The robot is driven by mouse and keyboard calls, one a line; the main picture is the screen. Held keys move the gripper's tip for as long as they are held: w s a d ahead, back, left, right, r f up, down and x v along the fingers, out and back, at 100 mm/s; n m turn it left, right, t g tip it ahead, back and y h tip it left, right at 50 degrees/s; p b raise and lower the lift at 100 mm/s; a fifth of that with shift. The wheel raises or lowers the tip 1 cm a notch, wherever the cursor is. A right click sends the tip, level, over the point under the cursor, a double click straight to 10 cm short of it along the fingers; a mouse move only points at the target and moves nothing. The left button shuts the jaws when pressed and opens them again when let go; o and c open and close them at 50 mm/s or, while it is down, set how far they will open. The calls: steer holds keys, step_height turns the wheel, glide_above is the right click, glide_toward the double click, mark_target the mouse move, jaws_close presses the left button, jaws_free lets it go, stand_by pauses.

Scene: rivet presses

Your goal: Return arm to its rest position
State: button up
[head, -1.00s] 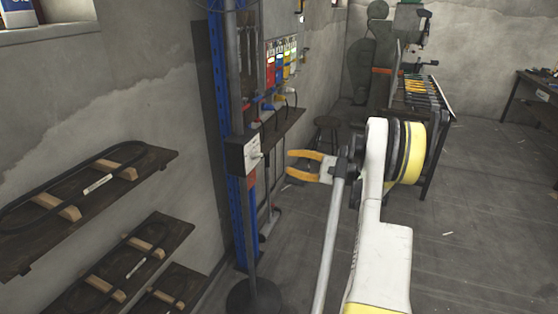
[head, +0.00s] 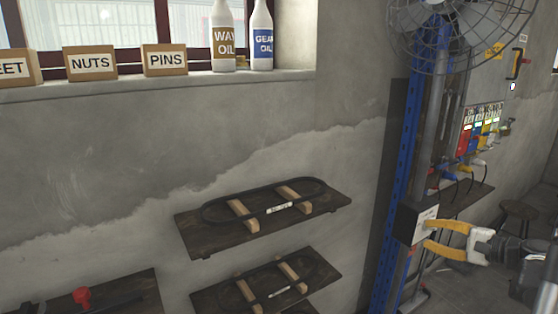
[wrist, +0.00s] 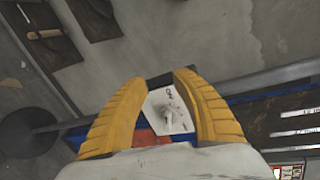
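My gripper (head: 432,236) has yellow fingers and shows at the lower right of the head view. Its fingers are spread apart with nothing between them. In the wrist view the open fingers (wrist: 160,95) frame a white switch plate with a knob (wrist: 168,113), which lies beyond them. In the head view this grey control box (head: 418,222) is mounted on the post just left of the fingertips. I cannot tell whether the fingertips touch it. Part of my arm is cut off at the right edge.
A blue upright (head: 408,150) and a caged fan (head: 462,30) stand by the wall. Wall shelves (head: 190,232) hold belts on wooden blocks. A window sill (head: 150,88) carries labelled boxes and two bottles. A stool (head: 518,210) is at the right. Open floor lies behind my arm.

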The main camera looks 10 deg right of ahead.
steer(key=s+a+r+n+g+h, duration=0.1)
steer(key=s+a+r+n+g, duration=0.15)
steer(key=a, duration=0.95)
steer(key=s+a+r+n+g+h, duration=0.1)
steer(key=s+a+n+g, duration=0.25)
steer(key=a, duration=0.95)
steer(key=s+a+f+n+h, duration=0.1)
steer(key=s+a+n, duration=0.3)
steer(key=s, duration=0.5)
steer(key=s+a+f+n+h, duration=0.2)
steer(key=s+a+n+h, duration=0.2)
steer(key=s, duration=0.5)
steer(key=shift+a+f+n, duration=0.3)
steer(key=shift+a+n, duration=0.35)
steer(key=shift+n, duration=0.05)
